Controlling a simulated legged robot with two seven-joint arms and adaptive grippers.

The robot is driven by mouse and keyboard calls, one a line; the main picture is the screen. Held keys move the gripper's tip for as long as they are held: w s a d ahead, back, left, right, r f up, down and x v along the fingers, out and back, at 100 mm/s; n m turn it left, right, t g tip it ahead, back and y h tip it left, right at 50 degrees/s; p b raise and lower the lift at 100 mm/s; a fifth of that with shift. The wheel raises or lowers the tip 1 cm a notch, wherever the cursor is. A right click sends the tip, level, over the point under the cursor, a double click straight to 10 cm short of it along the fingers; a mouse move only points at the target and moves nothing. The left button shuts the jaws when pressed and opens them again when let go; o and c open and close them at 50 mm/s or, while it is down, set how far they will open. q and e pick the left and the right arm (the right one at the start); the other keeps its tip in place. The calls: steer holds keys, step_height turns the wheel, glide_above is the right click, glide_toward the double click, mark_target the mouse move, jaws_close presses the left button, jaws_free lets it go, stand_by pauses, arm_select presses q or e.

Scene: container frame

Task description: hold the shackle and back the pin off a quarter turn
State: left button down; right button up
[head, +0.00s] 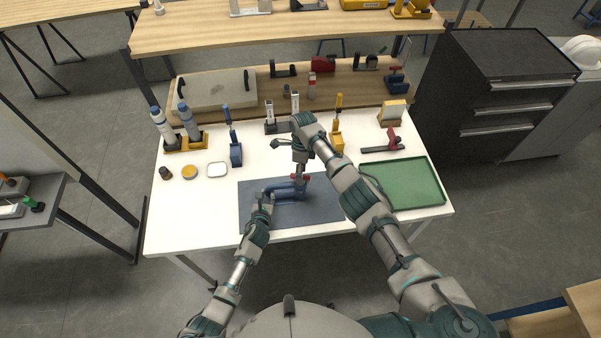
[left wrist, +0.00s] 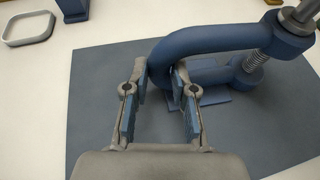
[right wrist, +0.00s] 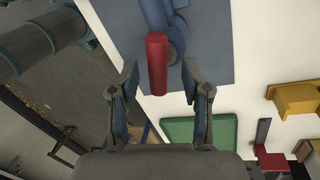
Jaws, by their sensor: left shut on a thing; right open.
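The blue shackle (head: 287,194) lies over the grey mat (head: 322,208) on the white table. My left gripper (head: 265,201) is shut on the rounded bow of the shackle, which also shows in the left wrist view (left wrist: 215,38). The threaded pin (left wrist: 258,57) spans the shackle's ears at the upper right there. Its red handle (right wrist: 157,62) shows in the right wrist view, just ahead of the open right gripper (right wrist: 160,80) and lined up between its fingers. In the head view the right gripper (head: 300,172) hangs above the red handle and partly hides it. Contact there cannot be told.
A green tray (head: 408,184) lies right of the mat. Behind stand blue (head: 236,154) and yellow (head: 337,142) holders and a red-and-black tool (head: 383,146). A small white dish (head: 217,169) and yellow tin (head: 190,171) sit left. The front table strip is clear.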

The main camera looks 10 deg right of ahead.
arm_select(q)
steer(key=shift+f, duration=0.1)
arm_select(e)
steer(key=shift+f, duration=0.35)
